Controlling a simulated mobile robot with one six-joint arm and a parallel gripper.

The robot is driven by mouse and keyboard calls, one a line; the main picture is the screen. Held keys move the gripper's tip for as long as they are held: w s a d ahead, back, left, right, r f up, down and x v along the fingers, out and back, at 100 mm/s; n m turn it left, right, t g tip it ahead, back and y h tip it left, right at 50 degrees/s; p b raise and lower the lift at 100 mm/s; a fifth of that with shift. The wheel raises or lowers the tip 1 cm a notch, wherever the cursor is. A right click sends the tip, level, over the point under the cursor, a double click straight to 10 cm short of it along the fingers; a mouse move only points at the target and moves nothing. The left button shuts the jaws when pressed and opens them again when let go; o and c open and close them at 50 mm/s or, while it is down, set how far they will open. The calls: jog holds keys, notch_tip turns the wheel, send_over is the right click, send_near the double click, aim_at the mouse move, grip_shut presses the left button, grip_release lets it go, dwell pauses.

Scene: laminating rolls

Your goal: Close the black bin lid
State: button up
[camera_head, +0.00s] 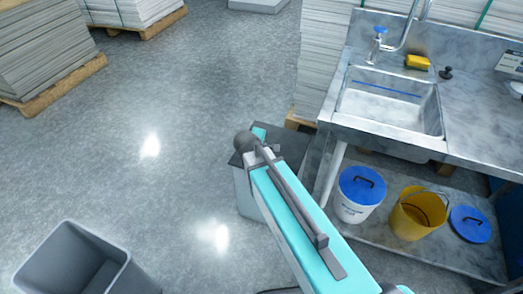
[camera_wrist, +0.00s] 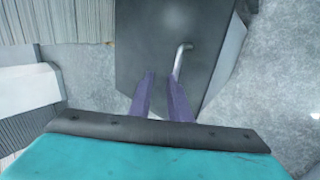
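The black bin lid (camera_head: 294,141) shows at the top of a light grey bin (camera_head: 243,190), partly hidden behind my arm in the head view. In the wrist view the dark lid (camera_wrist: 150,40) fills the upper middle, with a bent metal handle (camera_wrist: 180,58) on it. My gripper (camera_wrist: 160,78) has two purple fingers set apart, with nothing seen held between them. The right fingertip is at the handle's lower end; I cannot tell whether they touch. My fingers are hidden in the head view. How far the lid stands open is unclear.
A steel sink counter (camera_head: 470,110) stands right of the bin. Its lower shelf holds a blue-lidded white bucket (camera_head: 355,205) and a yellow bucket (camera_head: 418,213). An open grey bin (camera_head: 75,262) stands at the lower left. Floor between is clear.

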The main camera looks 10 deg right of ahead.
jog(key=p+v, duration=0.2)
jog(key=v, duration=0.7)
jog(key=p+v, duration=0.2)
jog(key=p, duration=0.4)
jog(key=shift+r+p, duration=0.1)
jog(key=shift+p, duration=0.2)
jog(key=shift+r+p, duration=0.15)
jog(key=shift+p, duration=0.45)
jog(key=p+v, duration=0.2)
jog(key=p, duration=0.2)
jog(key=shift+s+r, duration=0.1)
jog(key=shift+s+a+p, duration=0.1)
jog(key=shift+p, duration=0.3)
